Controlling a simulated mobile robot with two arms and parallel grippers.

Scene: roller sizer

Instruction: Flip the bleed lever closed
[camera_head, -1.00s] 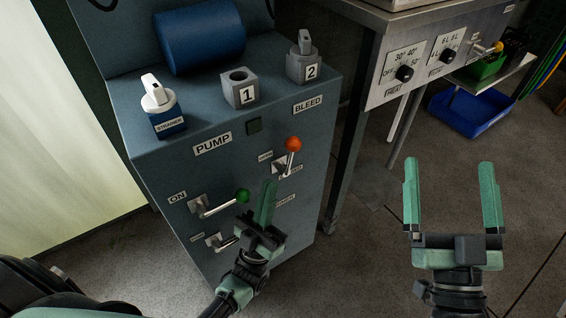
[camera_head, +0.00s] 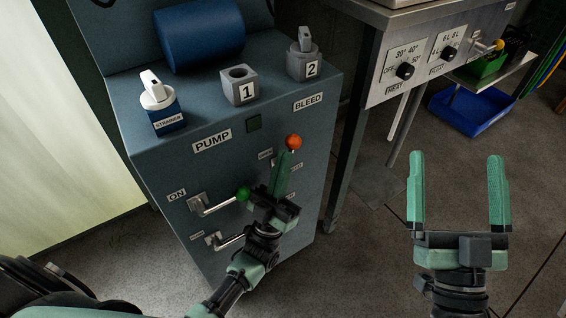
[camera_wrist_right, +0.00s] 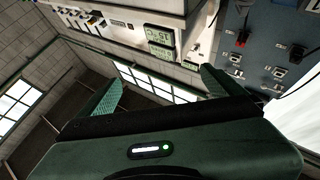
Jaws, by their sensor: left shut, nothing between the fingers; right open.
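The bleed lever's orange-red knob (camera_head: 294,142) stands at the upper right of the blue-grey pump cabinet's front (camera_head: 160,165), below the BLEED label (camera_head: 308,102). Its metal arm and base are mostly hidden behind my left gripper (camera_head: 286,153). The left gripper is shut and empty, with its fingertips just below the knob; I cannot tell whether they touch it. My right gripper (camera_head: 457,158) is open and empty, over the floor to the right of the cabinet. Its fingers also show in the right wrist view (camera_wrist_right: 160,90).
A green-knobbed pump lever (camera_head: 243,194) points right, close to the left gripper. Another metal handle (camera_head: 230,241) sits below it. A bench with dials (camera_head: 420,60) stands right.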

